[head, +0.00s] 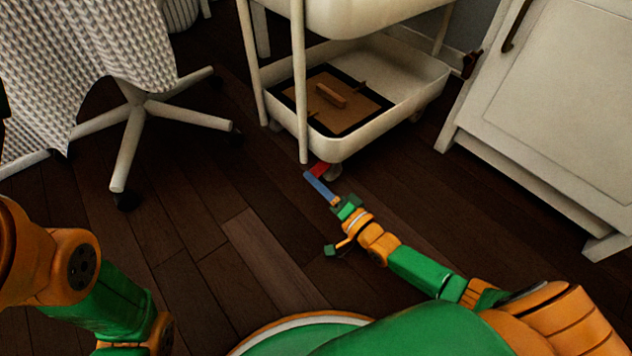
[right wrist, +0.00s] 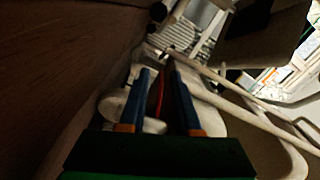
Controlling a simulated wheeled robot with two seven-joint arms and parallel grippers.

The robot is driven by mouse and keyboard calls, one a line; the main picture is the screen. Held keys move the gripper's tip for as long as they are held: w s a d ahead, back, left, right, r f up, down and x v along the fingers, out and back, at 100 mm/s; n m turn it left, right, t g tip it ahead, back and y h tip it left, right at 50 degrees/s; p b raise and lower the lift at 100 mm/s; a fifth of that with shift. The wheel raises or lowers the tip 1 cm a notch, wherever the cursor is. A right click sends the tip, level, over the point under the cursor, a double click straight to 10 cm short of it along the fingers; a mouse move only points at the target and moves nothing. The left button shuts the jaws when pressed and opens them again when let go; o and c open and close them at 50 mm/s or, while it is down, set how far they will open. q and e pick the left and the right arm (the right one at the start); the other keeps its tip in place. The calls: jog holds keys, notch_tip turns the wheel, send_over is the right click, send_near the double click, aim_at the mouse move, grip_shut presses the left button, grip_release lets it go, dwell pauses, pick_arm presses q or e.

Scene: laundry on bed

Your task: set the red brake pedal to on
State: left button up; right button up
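The red brake pedal (head: 320,170) is low at the near corner of the white cart (head: 339,147), just by a caster wheel (head: 333,174). My right gripper (head: 309,174) is beside it, close to the floor, its blue fingers partly covering the pedal in the head view. In the right wrist view the right gripper (right wrist: 160,74) has its blue fingers apart, with the thin red pedal (right wrist: 160,93) showing between them. I cannot tell whether a finger touches it, or whether the pedal is up or down. My left arm enters at the left; its gripper is not in view.
The cart's lower tray holds a dark-framed brown board (head: 355,105). A white wheeled chair base (head: 134,104) under a knitted cover (head: 90,50) stands left. A white cabinet (head: 570,90) stands right. The dark wooden floor (head: 200,240) in front is clear.

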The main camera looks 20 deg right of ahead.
jog(key=shift+s+d+r, duration=0.1)
jog(key=shift+s, duration=0.15)
jog(key=p+v, duration=0.3)
jog(key=v, duration=0.3)
jog(key=shift+p, duration=0.35)
jog(key=shift+s, duration=0.3)
